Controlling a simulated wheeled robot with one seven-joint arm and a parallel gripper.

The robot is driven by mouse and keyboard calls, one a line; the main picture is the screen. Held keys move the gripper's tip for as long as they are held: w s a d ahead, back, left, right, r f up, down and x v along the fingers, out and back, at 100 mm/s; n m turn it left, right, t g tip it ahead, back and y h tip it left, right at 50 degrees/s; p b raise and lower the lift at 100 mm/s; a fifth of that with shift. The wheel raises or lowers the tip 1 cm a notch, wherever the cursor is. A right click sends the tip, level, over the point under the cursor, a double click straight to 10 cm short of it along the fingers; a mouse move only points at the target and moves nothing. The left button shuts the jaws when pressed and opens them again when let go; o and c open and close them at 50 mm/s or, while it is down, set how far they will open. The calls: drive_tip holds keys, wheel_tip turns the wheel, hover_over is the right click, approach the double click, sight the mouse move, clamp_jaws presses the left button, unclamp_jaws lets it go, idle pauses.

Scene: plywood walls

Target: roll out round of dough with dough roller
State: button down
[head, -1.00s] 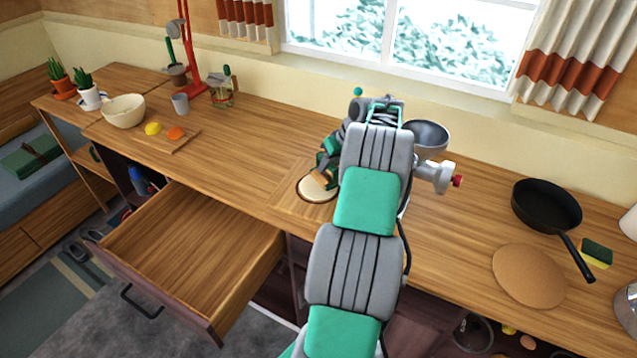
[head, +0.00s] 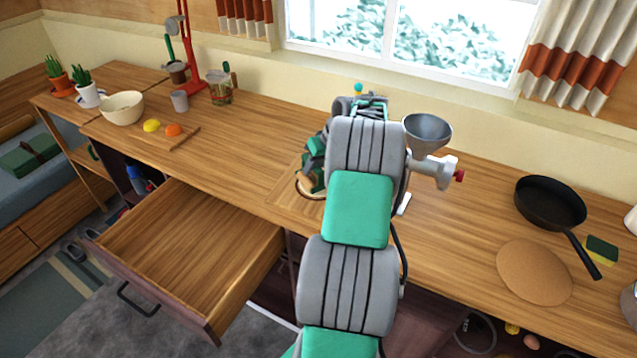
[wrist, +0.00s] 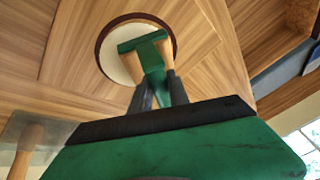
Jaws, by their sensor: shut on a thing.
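The round of dough (wrist: 116,60) is a pale disc inside a dark brown ring on the wooden board (wrist: 75,45). In the head view the dough (head: 303,191) shows only as a sliver at its left edge, behind my arm. My gripper (wrist: 158,88) is shut on the dough roller (wrist: 150,58), which has a green T-shaped frame and pale wood. The roller appears over the dough in the wrist view. Whether it touches the dough cannot be told. In the head view my gripper and the roller are largely hidden by my arm.
An open, empty drawer (head: 190,255) juts out at left. A grinder with a grey funnel (head: 427,131) stands close right of my arm. A black pan (head: 548,203) and round brown mat (head: 534,272) lie farther right. The counter left of the board is mostly clear.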

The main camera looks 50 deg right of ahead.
drive_tip(key=shift+w+a+f, duration=0.1)
drive_tip(key=shift+w+a, duration=0.1)
drive_tip(key=shift+a, duration=0.75)
drive_tip(key=shift+d, duration=0.15)
drive_tip(key=shift+s+d+p, duration=0.2)
drive_tip(key=shift+d+p, duration=0.05)
drive_tip(key=shift+d, duration=0.55)
drive_tip(key=shift+s+d+p, duration=0.2)
drive_tip(key=shift+d+p, duration=0.1)
drive_tip(key=shift+d, duration=0.45)
drive_tip(key=shift+s+d+p, duration=0.2)
drive_tip(key=shift+d+p, duration=0.05)
drive_tip(key=shift+d, duration=0.55)
wheel_tip(320, 180, up, 5)
drive_tip(key=p, duration=0.3)
drive_tip(key=shift+f, duration=0.2)
drive_tip(key=shift+r, duration=1.25)
